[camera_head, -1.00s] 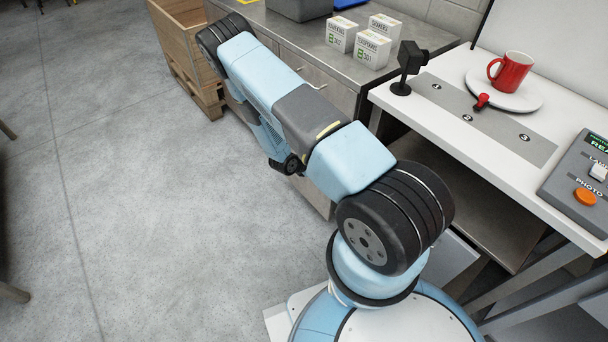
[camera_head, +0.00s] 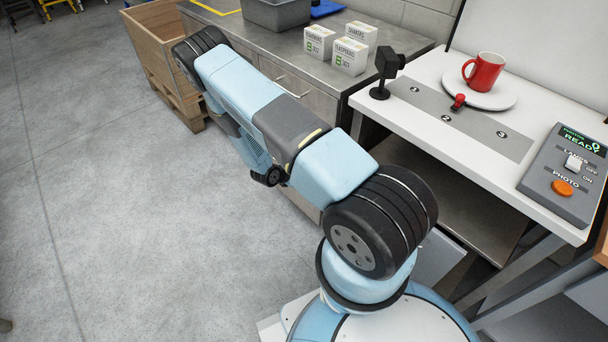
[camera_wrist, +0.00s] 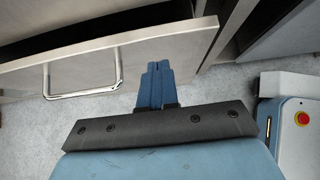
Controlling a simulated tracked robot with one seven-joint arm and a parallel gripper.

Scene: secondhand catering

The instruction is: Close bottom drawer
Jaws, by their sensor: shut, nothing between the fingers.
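In the wrist view, a pale drawer front (camera_wrist: 185,50) with a metal bar handle (camera_wrist: 82,80) crosses the upper part of the picture. It stands out from the cabinet, with a dark gap behind its top edge. My gripper (camera_wrist: 158,66) is shut and empty, its blue fingers pointing at the drawer front to the right of the handle. I cannot tell whether the tips touch it. In the head view, the steel cabinet (camera_head: 312,92) shows upper drawer fronts; my arm hides much of the lower part and my gripper.
A white table (camera_head: 455,95) with a red mug (camera_head: 484,71), plate and control box (camera_head: 570,170) stands right of the cabinet. White boxes (camera_head: 350,56) and a grey bin (camera_head: 280,12) sit on the counter. A wooden crate (camera_head: 150,50) stands beyond. Floor at left is clear.

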